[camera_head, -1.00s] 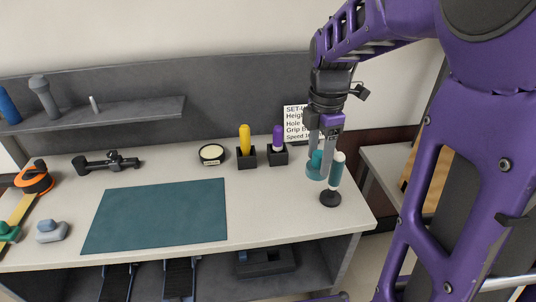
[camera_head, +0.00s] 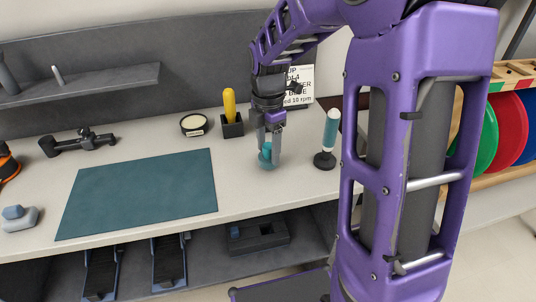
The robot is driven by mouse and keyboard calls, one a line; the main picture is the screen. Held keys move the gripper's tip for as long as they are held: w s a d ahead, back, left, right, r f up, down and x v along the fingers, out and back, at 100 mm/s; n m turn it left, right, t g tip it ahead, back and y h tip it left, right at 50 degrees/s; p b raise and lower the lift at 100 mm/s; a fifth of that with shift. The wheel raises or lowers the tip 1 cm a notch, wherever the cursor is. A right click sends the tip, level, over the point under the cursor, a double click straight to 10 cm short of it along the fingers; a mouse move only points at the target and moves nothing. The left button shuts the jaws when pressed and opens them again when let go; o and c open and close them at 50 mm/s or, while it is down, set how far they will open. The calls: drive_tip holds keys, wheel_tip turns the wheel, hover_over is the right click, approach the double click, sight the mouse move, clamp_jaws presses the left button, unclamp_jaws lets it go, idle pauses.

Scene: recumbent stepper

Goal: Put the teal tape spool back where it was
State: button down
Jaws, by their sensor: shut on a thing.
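The teal tape spool (camera_head: 266,158) is between the fingertips of my gripper (camera_head: 268,147), over the right part of the pale bench. My gripper points down and is shut on it. The fingers hide part of the spool, and I cannot tell whether it touches the bench top. The pale bench top (camera_head: 300,186) is bare just around it.
A teal-handled tool (camera_head: 331,130) stands upright in a black base to the right. A yellow-handled tool (camera_head: 230,105) in a black block and a round black-and-cream item (camera_head: 194,124) are behind left. A teal mat (camera_head: 140,193) lies left. A sign (camera_head: 299,84) stands behind.

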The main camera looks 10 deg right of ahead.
sight(268, 145)
drive_tip(key=shift+f, duration=0.8)
drive_tip(key=shift+f, duration=0.15)
drive_tip(key=shift+c, duration=0.6)
unclamp_jaws()
wheel_tip(268, 145, up, 12)
drive_tip(key=shift+r+p, duration=0.15)
drive_tip(key=shift+p, duration=1.1)
